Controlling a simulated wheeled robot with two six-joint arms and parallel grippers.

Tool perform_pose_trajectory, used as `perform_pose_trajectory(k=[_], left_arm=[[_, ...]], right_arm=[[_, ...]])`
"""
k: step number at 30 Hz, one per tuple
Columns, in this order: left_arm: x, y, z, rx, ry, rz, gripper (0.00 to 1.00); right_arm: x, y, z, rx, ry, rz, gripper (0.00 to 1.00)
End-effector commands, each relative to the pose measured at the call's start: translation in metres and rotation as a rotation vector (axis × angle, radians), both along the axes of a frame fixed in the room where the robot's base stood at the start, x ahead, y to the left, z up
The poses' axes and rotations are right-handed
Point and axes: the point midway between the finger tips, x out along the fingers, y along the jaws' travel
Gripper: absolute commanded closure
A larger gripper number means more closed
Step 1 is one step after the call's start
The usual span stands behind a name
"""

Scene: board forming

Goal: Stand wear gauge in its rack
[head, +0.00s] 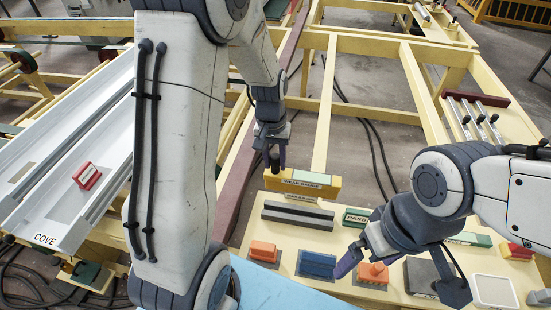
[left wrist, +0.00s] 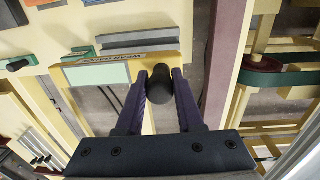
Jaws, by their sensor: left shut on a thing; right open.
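The wear gauge (head: 303,183) is a yellow block with a lettered front face. It shows in the head view above the far edge of the board. My left gripper (head: 275,160) is shut on its dark round handle, which shows between the purple fingers in the left wrist view (left wrist: 160,87). The gauge hangs below the fingers. The rack seems to be the long dark grey bar (head: 297,214) nearer to me, with a small label beside it; the gauge appears apart from it. My right gripper (head: 402,274) is open, low over the near right part of the board.
Orange blocks (head: 263,251), a blue block (head: 317,264) and a dark grey block (head: 422,276) stand near the front of the board. A green PASS tray (head: 356,217) lies right of the grey bar. A white COVE channel (head: 72,190) holds a red block at left.

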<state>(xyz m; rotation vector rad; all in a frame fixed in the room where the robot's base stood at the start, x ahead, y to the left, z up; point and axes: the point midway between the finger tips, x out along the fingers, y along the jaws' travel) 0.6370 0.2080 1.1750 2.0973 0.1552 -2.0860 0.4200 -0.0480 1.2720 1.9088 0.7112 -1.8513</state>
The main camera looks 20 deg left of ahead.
Motion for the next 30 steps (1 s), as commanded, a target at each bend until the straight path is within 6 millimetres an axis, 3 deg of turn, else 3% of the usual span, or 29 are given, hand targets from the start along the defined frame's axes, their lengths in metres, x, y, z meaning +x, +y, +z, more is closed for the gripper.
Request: perform_pose_trajectory(k=[30], left_arm=[[0.001, -0.002, -0.095, -0.001, -0.001, -0.002, 1.00]], right_arm=[[0.000, 0.000, -0.070, 0.000, 0.001, -0.007, 0.00]])
